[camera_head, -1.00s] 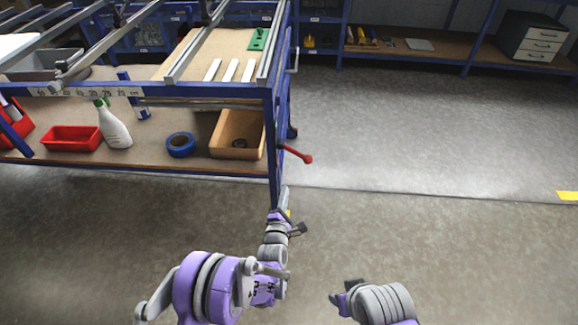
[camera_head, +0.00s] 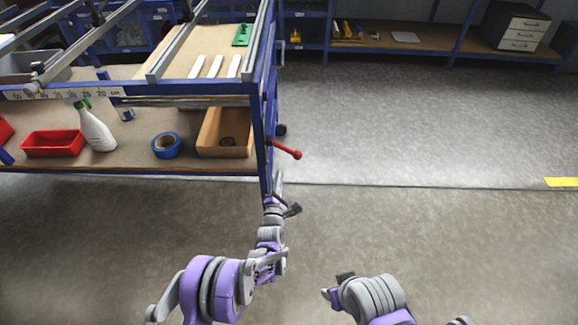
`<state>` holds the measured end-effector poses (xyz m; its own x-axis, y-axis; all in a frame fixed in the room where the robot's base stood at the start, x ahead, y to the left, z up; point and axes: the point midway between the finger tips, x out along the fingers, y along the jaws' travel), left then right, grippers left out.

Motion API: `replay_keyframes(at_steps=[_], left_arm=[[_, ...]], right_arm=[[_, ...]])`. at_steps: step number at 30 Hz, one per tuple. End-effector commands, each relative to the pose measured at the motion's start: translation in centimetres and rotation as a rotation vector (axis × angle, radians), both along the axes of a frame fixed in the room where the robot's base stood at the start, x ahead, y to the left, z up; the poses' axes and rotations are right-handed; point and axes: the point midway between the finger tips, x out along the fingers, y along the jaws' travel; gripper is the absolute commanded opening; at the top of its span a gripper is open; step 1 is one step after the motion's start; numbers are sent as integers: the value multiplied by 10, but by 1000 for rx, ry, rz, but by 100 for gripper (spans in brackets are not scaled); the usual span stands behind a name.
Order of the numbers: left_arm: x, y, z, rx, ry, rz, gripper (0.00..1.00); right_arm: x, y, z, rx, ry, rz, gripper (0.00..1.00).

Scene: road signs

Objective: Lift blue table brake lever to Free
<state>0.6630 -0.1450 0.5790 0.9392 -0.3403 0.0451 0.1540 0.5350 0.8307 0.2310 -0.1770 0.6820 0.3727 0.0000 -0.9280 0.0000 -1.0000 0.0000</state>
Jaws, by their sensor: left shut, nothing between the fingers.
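The blue table (camera_head: 262,125) stands at the left. Its brake lever is a red bar with a round knob (camera_head: 285,149), sticking out to the right from the table's near right leg and sloping slightly down. No marking for Free is readable. My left gripper (camera_head: 282,194) is just below the lever, near the lower end of the leg, apart from the knob. It is shut with nothing in it. My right gripper (camera_head: 335,287) is low in the view, well away from the lever; its fingers are too small and turned to read.
On the table's lower shelf are a red bin (camera_head: 53,144), a spray bottle (camera_head: 94,128), blue tape (camera_head: 166,146) and a cardboard-coloured box (camera_head: 224,134). Open grey floor lies to the right. A shelf with a drawer unit (camera_head: 517,28) stands at the back.

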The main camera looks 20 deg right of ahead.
Motion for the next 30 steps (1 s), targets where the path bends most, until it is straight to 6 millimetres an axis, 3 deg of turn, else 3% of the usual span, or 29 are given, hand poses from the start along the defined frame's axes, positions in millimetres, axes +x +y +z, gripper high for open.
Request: replay_keyframes(at_steps=[5, 13, 30], left_arm=[[36, -13, 0, 1, 0, 0, 0], [31, -41, 21, 1, -1, -1, 0], [30, -46, 25, -8, 2, 0, 0]], right_arm=[[1, 0, -7, 0, 2, 0, 50], [1, 0, -6, 0, 2, 0, 50], [1, 0, -7, 0, 2, 0, 50]])
